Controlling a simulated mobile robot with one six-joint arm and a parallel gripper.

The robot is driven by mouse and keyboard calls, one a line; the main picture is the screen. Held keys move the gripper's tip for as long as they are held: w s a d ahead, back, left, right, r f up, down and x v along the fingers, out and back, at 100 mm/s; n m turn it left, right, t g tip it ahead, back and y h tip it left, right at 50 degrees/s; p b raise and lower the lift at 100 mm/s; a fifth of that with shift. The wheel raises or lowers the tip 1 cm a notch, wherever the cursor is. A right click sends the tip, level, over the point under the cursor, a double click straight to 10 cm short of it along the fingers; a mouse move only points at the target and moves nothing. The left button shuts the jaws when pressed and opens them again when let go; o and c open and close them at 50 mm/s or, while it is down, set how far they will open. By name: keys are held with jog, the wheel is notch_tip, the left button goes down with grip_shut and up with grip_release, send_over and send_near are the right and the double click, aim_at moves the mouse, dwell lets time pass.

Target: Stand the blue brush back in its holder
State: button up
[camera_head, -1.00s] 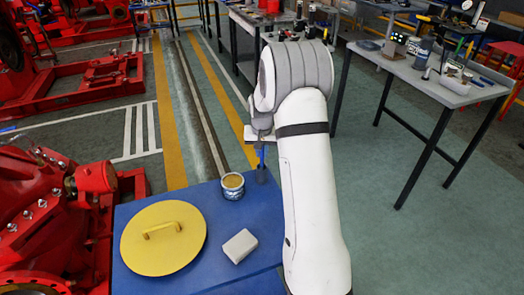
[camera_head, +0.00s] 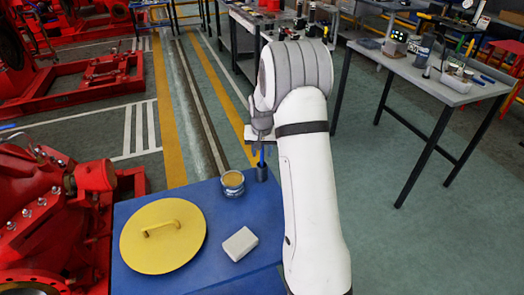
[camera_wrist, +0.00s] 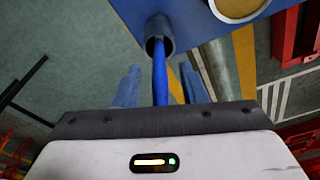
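The blue brush (camera_head: 262,157) stands in its dark cylindrical holder (camera_head: 262,173) at the far right of the blue table top (camera_head: 165,200). In the wrist view the brush's blue handle (camera_wrist: 160,75) runs down into the open mouth of the holder (camera_wrist: 158,27). My gripper (camera_wrist: 158,85) is open, with one finger on each side of the handle and a gap to each. In the head view my gripper (camera_head: 262,147) is just above the holder and partly hidden by my wrist. The bristles are hidden.
A tin (camera_head: 232,183) stands close left of the holder. A round yellow lid (camera_head: 163,250) and a pale block (camera_head: 240,243) lie nearer on the table. A red pump (camera_head: 45,225) stands at the left. A workbench (camera_head: 445,85) stands at the right.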

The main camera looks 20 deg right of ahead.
jog(key=shift+r, duration=0.15)
jog(key=shift+r+p, duration=2.6)
jog(key=shift+r, duration=1.75)
jog(key=shift+s+a+r, duration=0.1)
jog(key=shift+r, duration=0.1)
jog(key=s+a+r+n, duration=0.2)
jog(key=s+a+r, duration=0.5)
jog(key=s+r, duration=0.6)
jog(key=s+a+n+t, duration=0.1)
jog(key=s+a, duration=0.4)
jog(key=s, duration=1.5)
jog(key=shift+a+n+y, duration=0.2)
jog(key=shift+n+y, duration=0.1)
jog(key=shift+n, duration=0.5)
